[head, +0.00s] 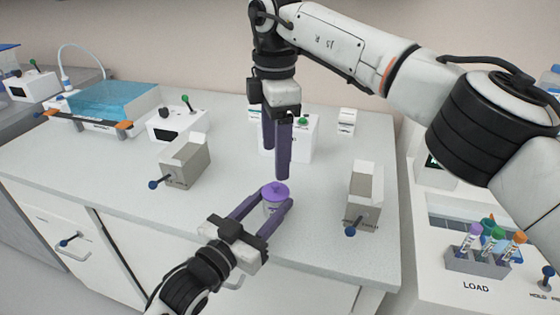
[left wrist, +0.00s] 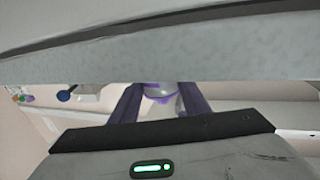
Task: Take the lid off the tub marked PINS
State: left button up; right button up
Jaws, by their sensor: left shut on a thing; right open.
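A small pale tub (head: 270,208) with a purple knobbed lid (head: 275,189) stands near the front edge of the bench. The lid sits on the tub; I cannot read any marking on it. My left gripper (head: 270,204) is shut on the tub, one finger on each side below the lid. In the left wrist view a little of the tub (left wrist: 158,92) shows between the purple fingers. My right gripper (head: 277,176) is open and points down just above the lid, with nothing in it.
A grey open box (head: 186,165) stands to the left and another (head: 364,200) to the right, each with a blue-knobbed handle. A white device (head: 302,140) stands behind the right gripper. A tube rack (head: 478,264) is at the far right.

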aim_at(276, 183)
jog(key=n, duration=0.3)
jog(key=r+n, duration=0.1)
jog(key=n, duration=0.3)
jog(key=shift+s+d, duration=0.1)
jog(key=shift+d, duration=0.1)
notch_tip(276, 183, down, 9)
jog(key=n, duration=0.9)
jog(key=n+t+y, duration=0.1)
jog(key=n, duration=0.8)
jog(key=shift+a, duration=0.1)
jog(key=c, duration=1.3)
jog(key=shift+r, duration=0.2)
